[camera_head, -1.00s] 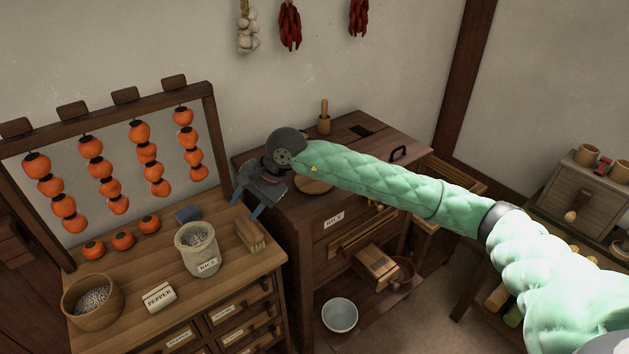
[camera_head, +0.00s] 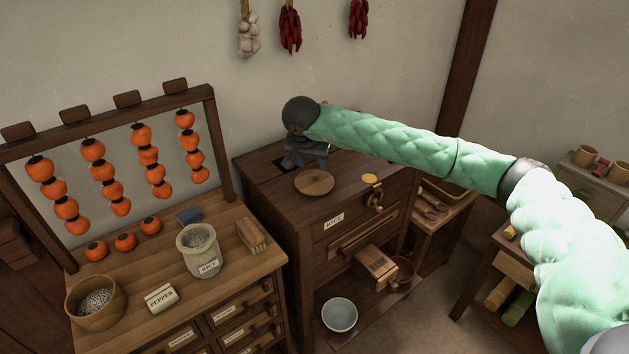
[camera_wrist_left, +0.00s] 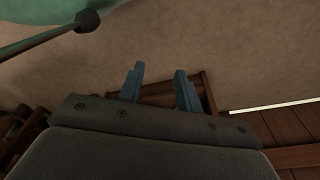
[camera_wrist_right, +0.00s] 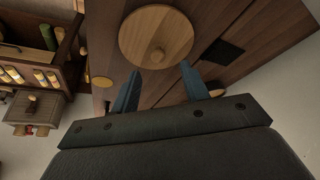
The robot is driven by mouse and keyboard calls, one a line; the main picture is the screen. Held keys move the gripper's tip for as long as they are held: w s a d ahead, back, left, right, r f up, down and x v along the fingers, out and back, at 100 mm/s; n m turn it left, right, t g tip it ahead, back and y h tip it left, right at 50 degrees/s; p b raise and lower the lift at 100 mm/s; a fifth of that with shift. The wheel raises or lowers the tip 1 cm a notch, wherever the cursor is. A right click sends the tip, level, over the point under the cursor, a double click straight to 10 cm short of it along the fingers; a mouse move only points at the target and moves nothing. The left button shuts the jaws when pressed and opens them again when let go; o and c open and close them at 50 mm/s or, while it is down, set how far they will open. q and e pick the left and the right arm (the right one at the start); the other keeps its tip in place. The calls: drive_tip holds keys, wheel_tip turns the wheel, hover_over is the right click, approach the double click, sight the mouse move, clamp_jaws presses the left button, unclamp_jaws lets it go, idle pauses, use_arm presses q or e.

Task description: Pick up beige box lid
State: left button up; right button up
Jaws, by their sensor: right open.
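The beige lid (camera_head: 314,182) is a round wooden disc with a small knob, lying flat on top of the dark wooden chest (camera_head: 268,194) labelled RICE. It shows whole in the right wrist view (camera_wrist_right: 165,25), just beyond the fingertips. My right gripper (camera_head: 305,163) is just behind the lid, above the chest top; its two blue fingers (camera_wrist_right: 160,68) are apart with nothing between them. My left gripper shows only in the left wrist view; its fingers (camera_wrist_left: 158,75) are apart and empty, facing a plain surface.
On the lower cabinet at left stand a rice jar (camera_head: 199,255), a brush (camera_head: 251,236), a blue block (camera_head: 189,214), a pepper box (camera_head: 161,298) and a wooden bowl (camera_head: 95,302). A rack of hanging orange fruit (camera_head: 150,156) stands behind them. A yellow disc (camera_head: 370,179) lies near the chest's front edge.

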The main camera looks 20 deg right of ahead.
sight(314, 174)
drive_tip(key=p+x, duration=0.3)
drive_tip(key=x, duration=0.1)
drive_tip(key=shift+s+f, duration=0.15)
drive_tip(key=shift+f, duration=0.4)
clamp_jaws()
use_arm(q)
drive_tip(key=s+a+f, duration=0.2)
drive_tip(key=s+f, duration=0.2)
drive_tip(key=s, duration=0.1)
drive_tip(key=shift+s+a+f, duration=0.15)
drive_tip(key=shift+s+a, duration=0.2)
drive_tip(key=shift+a, duration=0.05)
drive_tip(key=shift+f, duration=0.2)
use_arm(e)
drive_tip(key=shift+r, duration=0.2)
